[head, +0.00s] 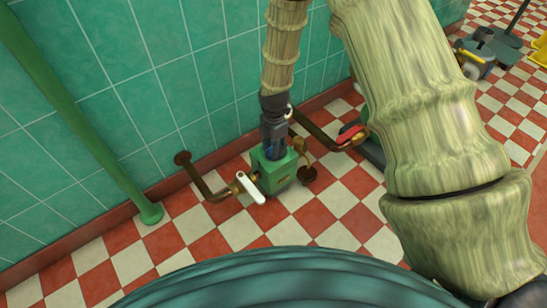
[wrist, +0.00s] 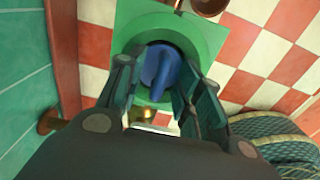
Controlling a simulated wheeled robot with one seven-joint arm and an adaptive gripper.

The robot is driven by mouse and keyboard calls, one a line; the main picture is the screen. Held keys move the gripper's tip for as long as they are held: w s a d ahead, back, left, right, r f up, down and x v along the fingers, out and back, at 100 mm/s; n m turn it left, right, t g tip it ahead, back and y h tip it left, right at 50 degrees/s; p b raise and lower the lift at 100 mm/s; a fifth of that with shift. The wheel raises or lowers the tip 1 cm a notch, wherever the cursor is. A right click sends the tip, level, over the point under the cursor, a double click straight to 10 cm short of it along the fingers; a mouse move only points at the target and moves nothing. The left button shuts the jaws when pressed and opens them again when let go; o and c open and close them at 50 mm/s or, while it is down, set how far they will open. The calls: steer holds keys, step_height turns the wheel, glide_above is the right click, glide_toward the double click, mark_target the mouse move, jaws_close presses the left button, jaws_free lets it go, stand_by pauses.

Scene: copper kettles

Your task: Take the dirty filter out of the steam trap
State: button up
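The steam trap is a green box (head: 273,176) on pipes low by the tiled wall; its green top (wrist: 126,42) shows in the wrist view with a round opening. A blue piece with a raised grip, which looks like the filter (wrist: 162,72), sits in that opening. A little blue of it also shows in the head view, below my gripper (head: 272,146). In the wrist view my gripper (wrist: 158,82) points down at the trap with its fingers apart on either side of the blue piece. Gaps seem to show between fingers and piece. Whether the filter is dirty I cannot tell.
A white lever valve (head: 250,187) is on the pipe left of the trap, and a red lever (head: 348,135) is on the right pipe. A green vertical pipe (head: 95,135) stands left. Machinery (head: 477,60) stands far right. The checkered floor in front is clear.

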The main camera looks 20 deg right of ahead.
jaws_close()
steer(key=shift+r, duration=0.2)
